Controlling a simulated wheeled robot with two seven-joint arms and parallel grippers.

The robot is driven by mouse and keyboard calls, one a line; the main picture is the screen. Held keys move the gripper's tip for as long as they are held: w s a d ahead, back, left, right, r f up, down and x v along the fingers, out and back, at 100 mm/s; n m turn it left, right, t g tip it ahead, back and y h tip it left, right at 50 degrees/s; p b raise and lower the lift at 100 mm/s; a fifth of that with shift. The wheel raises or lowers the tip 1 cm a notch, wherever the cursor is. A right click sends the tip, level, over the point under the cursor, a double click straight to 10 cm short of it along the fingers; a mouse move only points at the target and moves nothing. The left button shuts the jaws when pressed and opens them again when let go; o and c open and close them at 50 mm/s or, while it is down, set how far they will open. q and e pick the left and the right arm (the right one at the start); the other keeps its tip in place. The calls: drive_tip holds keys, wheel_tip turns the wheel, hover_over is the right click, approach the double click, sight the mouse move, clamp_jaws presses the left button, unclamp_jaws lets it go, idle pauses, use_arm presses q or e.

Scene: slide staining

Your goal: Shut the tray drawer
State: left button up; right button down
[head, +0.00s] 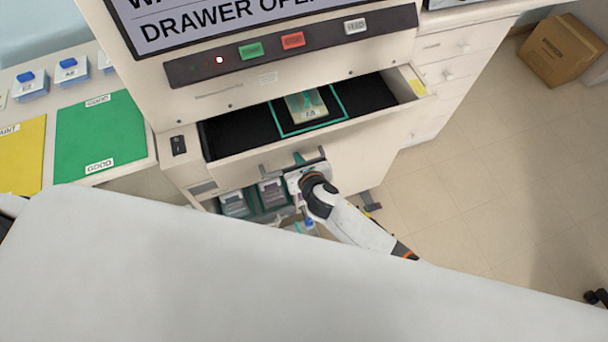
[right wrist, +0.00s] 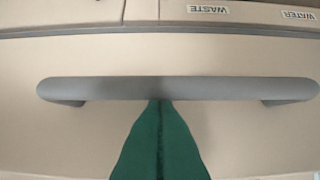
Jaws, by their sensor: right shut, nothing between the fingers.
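The tray drawer (head: 350,142) sticks out of the front of the staining machine, open. Inside its black bed, a teal frame (head: 337,118) surrounds a small pale item (head: 306,106) with a label. The drawer's grey bar handle (right wrist: 180,88) spans the right wrist view. My right gripper (head: 299,158) is at the drawer front by the handle. Its green fingers are shut together and empty, with the tips (right wrist: 160,101) at the edge of the bar; I cannot tell whether they touch it. My left gripper is not in view.
The screen (head: 220,18) reads "DRAWER OPE…", cut off, above green, red and white buttons. Small bins (head: 235,204) sit below the drawer; the wrist view shows WASTE and WATER labels upside down. Green (head: 100,135) and yellow mats lie left. A cardboard box (head: 562,50) stands on the floor.

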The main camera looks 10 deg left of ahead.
sight(295, 150)
drive_tip(key=w+a, duration=0.2)
drive_tip(key=w, duration=0.1)
drive_tip(key=shift+w+a, duration=0.1)
drive_tip(key=shift+w+a+b, duration=0.1)
drive_tip(key=shift+b, duration=0.2)
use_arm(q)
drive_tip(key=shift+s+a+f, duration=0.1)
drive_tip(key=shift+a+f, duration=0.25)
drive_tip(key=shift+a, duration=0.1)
use_arm(e)
drive_tip(key=shift+r, duration=0.25)
